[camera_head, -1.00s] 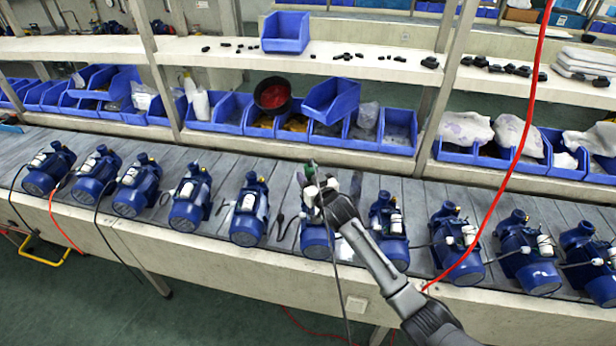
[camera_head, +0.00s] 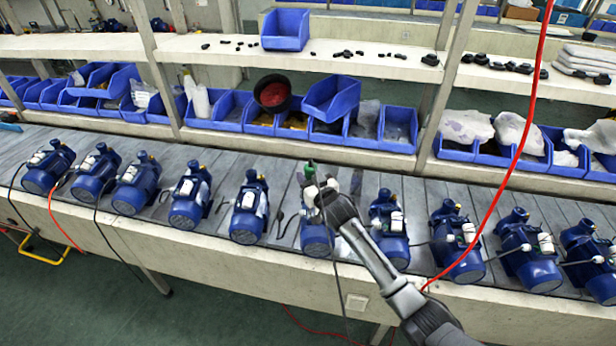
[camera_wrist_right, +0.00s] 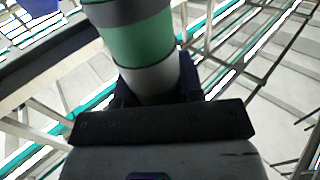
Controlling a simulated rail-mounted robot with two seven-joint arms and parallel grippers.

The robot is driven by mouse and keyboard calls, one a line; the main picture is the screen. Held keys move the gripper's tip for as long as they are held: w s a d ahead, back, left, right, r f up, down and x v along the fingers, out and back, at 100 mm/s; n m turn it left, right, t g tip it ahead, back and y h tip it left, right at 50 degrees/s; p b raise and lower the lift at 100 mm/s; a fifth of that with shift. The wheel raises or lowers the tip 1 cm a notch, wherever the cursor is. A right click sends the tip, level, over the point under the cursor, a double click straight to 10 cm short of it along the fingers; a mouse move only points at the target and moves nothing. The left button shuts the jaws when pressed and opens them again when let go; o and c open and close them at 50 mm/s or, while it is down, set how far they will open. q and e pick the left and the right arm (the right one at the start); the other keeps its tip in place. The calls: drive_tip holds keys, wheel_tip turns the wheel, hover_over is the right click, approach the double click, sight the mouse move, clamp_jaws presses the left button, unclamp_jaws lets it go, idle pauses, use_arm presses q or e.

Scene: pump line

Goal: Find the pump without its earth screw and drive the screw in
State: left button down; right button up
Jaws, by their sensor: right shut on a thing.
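Several blue pumps stand in a row along the bench, among them one at the left (camera_head: 49,168), one left of my right arm (camera_head: 249,212) and one right of it (camera_head: 389,230). My right gripper (camera_head: 318,190) is over another pump (camera_head: 316,240) and partly hides it. It is shut on a green and grey cylindrical tool (camera_wrist_right: 143,50), whose green part also shows above the gripper in the head view (camera_head: 310,168). The tool's tip is not clear. The earth screws are too small to tell on any pump. My left gripper is not in view.
Blue bins (camera_head: 397,128) line the back of the bench under a shelf (camera_head: 370,66) with small black parts. A dark bowl with red inside (camera_head: 272,94) sits among the bins. A red hose (camera_head: 519,150) hangs down on the right. Cables lie between pumps.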

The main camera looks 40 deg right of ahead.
idle(0.3)
drive_tip(key=shift+f, duration=0.25)
idle(0.5)
drive_tip(key=shift+p, duration=0.45)
idle(0.9)
drive_tip(key=shift+f, duration=0.1)
idle(0.6)
drive_tip(key=shift+f+p, duration=0.1)
drive_tip(key=shift+p, duration=0.2)
idle(0.4)
